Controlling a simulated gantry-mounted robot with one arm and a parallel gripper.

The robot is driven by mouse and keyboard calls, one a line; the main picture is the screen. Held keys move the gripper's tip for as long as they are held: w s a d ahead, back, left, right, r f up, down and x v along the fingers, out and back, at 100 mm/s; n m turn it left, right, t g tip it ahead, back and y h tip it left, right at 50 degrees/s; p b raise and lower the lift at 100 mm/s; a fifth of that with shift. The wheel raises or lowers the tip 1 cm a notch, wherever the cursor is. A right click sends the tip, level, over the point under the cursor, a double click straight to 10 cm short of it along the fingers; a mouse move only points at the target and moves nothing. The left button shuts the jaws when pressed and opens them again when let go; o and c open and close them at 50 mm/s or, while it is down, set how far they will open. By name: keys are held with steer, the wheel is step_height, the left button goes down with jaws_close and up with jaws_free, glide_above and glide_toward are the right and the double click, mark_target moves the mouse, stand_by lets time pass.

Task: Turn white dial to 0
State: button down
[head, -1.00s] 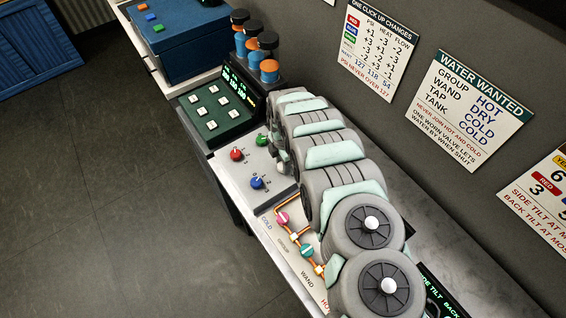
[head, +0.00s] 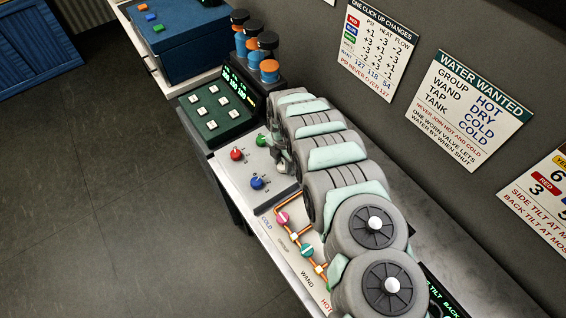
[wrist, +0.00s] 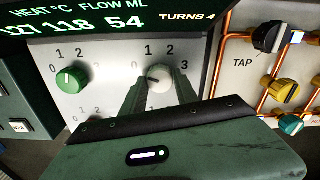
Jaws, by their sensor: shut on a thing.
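The white dial (wrist: 159,79) sits on the pale control panel in the wrist view, with the numbers 0 to 3 arched above it. A dark mark on its face points roughly left, toward the low end of the scale; the exact number is hard to tell. My gripper (wrist: 159,92) is shut on the white dial, one dark finger on each side. In the head view my arm hides most of the dial.
A green dial (wrist: 71,79) is just left. Red (head: 237,154) and blue (head: 257,182) dials share the panel. The display (wrist: 110,24) reads 127, 118, 54 and TURNS 4. Pipes with a TAP valve (wrist: 270,37) stand to the right.

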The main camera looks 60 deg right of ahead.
mark_target(283, 165)
steer(key=c, duration=0.9)
jaws_free()
steer(key=shift+c, duration=0.2)
step_height(283, 165, up, 11)
steer(key=b, duration=0.1)
steer(key=shift+f, duration=0.15)
